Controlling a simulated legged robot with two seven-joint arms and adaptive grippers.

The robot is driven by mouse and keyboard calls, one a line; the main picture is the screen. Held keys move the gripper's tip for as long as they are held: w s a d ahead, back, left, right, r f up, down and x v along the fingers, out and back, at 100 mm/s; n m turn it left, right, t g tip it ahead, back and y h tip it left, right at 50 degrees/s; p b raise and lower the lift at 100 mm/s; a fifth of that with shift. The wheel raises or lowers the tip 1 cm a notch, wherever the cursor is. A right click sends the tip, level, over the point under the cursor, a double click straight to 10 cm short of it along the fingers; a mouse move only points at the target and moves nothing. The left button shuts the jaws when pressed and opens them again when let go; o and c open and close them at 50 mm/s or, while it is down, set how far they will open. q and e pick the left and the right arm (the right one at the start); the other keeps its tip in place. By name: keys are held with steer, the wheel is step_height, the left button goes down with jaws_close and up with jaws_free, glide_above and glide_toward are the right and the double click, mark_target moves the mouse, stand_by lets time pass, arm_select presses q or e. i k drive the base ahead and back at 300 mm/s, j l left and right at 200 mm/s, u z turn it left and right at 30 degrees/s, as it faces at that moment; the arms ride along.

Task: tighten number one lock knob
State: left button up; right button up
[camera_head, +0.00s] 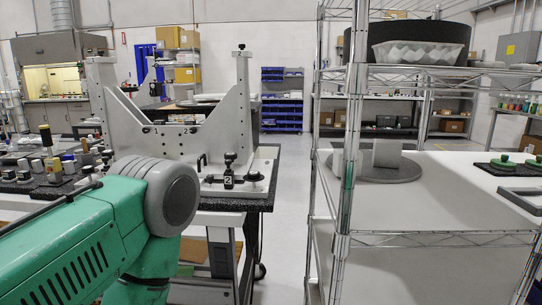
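A grey mirror fixture (178,146) with tall uprights stands on a table left of centre. Small labels on its front plate look like "1" at the left and "2" at the right. A black lock knob (230,158) stands on the fixture's base, above a block labelled "2" (228,181). A black round part (254,176) sits just right of it. I cannot make out a number one lock knob; my green arm with its grey joint covers the lower left and hides part of the base. Neither of my grippers is in view.
Several small knobs and parts stand on the left bench. Open floor (290,215) lies between table and shelf.

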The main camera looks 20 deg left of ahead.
mark_target(89, 171)
steer(key=u, duration=1.2)
